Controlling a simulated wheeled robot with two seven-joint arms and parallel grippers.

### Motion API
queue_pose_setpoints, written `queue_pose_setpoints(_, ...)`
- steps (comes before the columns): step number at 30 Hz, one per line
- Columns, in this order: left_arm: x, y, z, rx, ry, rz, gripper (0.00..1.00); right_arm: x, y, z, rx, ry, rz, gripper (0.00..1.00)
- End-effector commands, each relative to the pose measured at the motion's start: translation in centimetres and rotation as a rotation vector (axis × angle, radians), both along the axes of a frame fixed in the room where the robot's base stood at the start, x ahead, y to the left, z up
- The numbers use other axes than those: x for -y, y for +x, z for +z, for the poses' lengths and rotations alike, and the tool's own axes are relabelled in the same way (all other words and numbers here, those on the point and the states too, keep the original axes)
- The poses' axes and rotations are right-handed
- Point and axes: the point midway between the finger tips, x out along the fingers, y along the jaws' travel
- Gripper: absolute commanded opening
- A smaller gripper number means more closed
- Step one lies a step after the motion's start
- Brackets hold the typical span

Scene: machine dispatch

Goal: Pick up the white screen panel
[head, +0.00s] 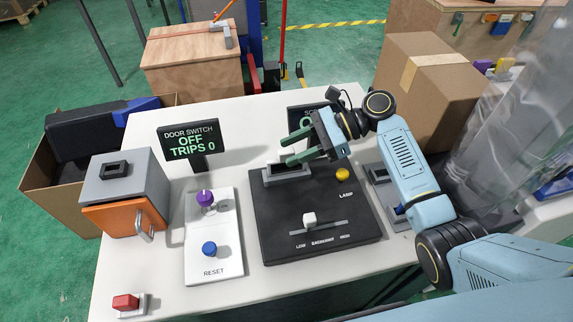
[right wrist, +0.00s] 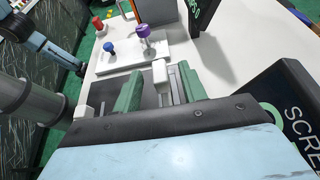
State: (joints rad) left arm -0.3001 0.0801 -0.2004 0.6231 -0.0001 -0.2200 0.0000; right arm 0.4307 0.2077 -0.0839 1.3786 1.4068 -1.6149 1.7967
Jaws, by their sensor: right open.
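My right gripper (head: 305,147) is open, with its green fingers pointing left just above a light-grey frame with a dark middle (head: 287,174). This frame stands at the back of the black console (head: 275,210). In the right wrist view the open right gripper (right wrist: 158,88) has a small white upright piece (right wrist: 161,72) showing between its fingers, close to the right-hand one. I cannot tell whether this piece is the white screen panel, or whether it touches a finger. A blue arm of mine shows at upper left in that view; its jaws are not clear.
A white slider knob (head: 309,219) and yellow lamp (head: 342,174) are on the console. The white switch plate (head: 213,250), orange-fronted box (head: 125,205) and red button (head: 125,302) lie left. A DOOR SWITCH display (head: 189,141) stands behind. A cardboard box (head: 428,85) stands back right.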

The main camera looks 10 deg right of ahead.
Motion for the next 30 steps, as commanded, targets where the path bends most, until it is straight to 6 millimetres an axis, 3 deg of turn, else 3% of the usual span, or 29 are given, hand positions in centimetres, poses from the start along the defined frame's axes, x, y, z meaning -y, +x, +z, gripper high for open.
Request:
queue_pose_setpoints(4, 0.0, 0.0, -0.2, 0.000, 0.000, 0.000, 0.00, -1.9, 0.0, -0.8, 0.000, 0.002, 0.000, 0.42)
queue_pose_setpoints(11, 0.0, -0.1, -0.2, -0.001, 0.000, 0.000, 0.00, -2.1, 0.0, -0.9, 0.000, 0.000, 0.000, 0.42)
queue_pose_setpoints(21, 0.0, -0.1, -0.2, -0.003, 0.001, 0.001, 0.00, -2.1, 0.0, -0.9, 0.000, 0.000, 0.000, 0.00)
queue_pose_setpoints(30, 0.0, -0.1, -0.2, -0.003, 0.001, 0.001, 0.00, -2.1, 0.0, -0.6, 0.002, 0.001, 0.000, 0.00)
